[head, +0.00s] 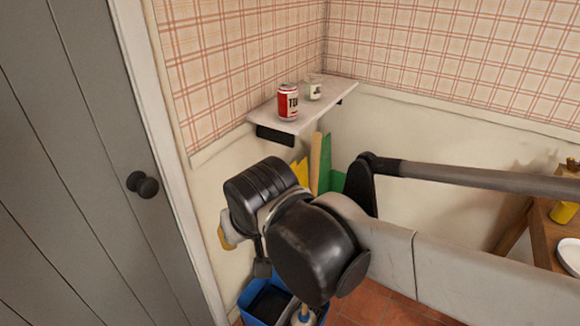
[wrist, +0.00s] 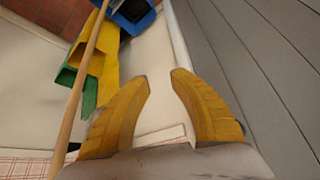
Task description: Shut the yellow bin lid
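The yellow bin (wrist: 97,55) shows in the upper left of the wrist view, between a blue bin and a green bin. In the head view, only a yellow piece (head: 301,171) shows above my arm, which hides the rest. It looks like a raised lid, but I cannot tell its exact angle. My gripper (wrist: 160,77) has two orange-yellow fingers, with a clear gap between the tips and nothing held. In the head view my gripper (head: 226,234) is by the wall near the door, left of the yellow piece and apart from it.
A blue bin (head: 250,300) with a dark inside stands below my arm; green parts (head: 326,165) show behind. A wooden pole (wrist: 82,85) runs beside the bins. A grey door (head: 70,180) is left.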

